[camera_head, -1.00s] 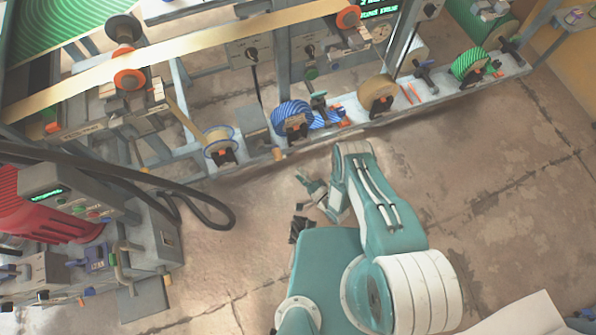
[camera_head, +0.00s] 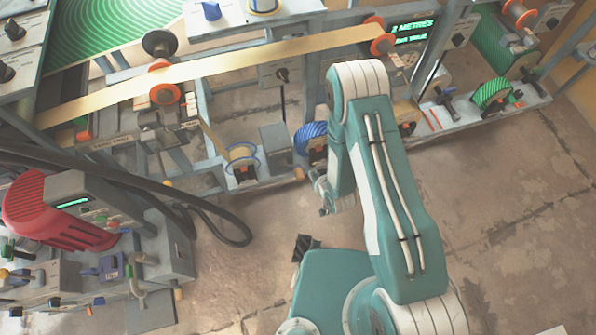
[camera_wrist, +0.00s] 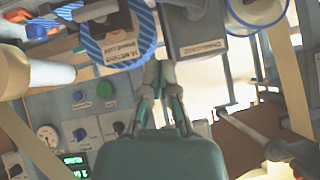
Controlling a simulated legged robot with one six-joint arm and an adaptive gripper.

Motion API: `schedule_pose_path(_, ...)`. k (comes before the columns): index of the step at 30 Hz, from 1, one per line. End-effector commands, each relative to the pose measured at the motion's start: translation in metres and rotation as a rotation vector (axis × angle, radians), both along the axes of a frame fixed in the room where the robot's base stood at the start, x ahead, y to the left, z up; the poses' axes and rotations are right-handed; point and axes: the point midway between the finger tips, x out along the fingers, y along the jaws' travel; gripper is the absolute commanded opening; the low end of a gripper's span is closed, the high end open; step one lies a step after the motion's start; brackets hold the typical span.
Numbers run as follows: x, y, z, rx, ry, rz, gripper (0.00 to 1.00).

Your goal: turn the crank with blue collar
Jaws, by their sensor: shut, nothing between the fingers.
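My gripper (camera_head: 325,200) is shut and empty, low in front of the long bench and beside the blue-striped roll (camera_head: 312,143). In the wrist view, its fingers (camera_wrist: 163,75) meet just below that roll (camera_wrist: 120,32) and a grey labelled block (camera_wrist: 200,35); I see no contact. I cannot clearly make out a crank with a blue collar. A blue-handled part (camera_head: 108,267) sits on the machine at the lower left, too small to tell its kind. My arm hides part of the bench.
A blue-rimmed reel (camera_head: 243,158) stands left of the striped roll. A green-striped roll (camera_head: 492,94) is farther right. A long tan strip (camera_head: 250,62) runs above the bench. Black hoses (camera_head: 215,215) loop beside the red-covered machine (camera_head: 50,212). The floor (camera_head: 500,220) at right is clear.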

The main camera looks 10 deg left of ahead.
Motion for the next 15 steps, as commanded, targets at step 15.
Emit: schedule_pose_path(15,0.023,0.021,-0.032,-0.065,-0.005,0.038,0.0)
